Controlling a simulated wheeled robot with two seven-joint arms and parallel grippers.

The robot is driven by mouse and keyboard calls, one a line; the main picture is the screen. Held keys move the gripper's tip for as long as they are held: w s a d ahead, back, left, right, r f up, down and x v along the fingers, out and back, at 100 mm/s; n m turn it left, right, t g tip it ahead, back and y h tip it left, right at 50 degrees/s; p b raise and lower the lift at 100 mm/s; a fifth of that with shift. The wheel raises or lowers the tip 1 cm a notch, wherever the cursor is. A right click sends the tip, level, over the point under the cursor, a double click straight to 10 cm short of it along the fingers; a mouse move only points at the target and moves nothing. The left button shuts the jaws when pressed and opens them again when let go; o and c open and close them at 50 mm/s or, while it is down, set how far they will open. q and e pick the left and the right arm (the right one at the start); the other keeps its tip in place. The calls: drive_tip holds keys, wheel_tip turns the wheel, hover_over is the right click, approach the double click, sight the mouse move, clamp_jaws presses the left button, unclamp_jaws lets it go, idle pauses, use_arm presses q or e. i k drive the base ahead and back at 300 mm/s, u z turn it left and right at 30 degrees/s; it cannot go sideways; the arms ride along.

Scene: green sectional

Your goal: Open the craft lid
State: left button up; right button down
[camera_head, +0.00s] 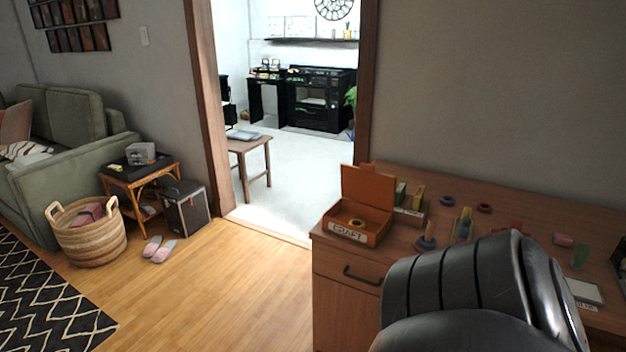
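The orange-brown craft box (348,235) sits at the left front corner of the wooden desk, with a white label reading CRAFT on its front. Its lid (368,187) stands raised, roughly upright, at the back of the box. A small yellowish round thing lies inside. A dark grey arm link of mine fills the lower right of the head view, in front of the desk. Neither gripper shows in this view.
The desk (345,268) has a drawer with a dark handle and holds small colourful craft items, several rings and a second labelled box at far right. A wicker basket (90,236), side table (140,178) and green sofa (65,165) stand left.

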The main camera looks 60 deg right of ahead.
sight(364, 185)
drive_tip(key=z, duration=0.4)
drive_tip(key=i, duration=1.65)
drive_tip(key=z, duration=1.4)
drive_tip(key=i, duration=1.25)
drive_tip(key=z, duration=1.45)
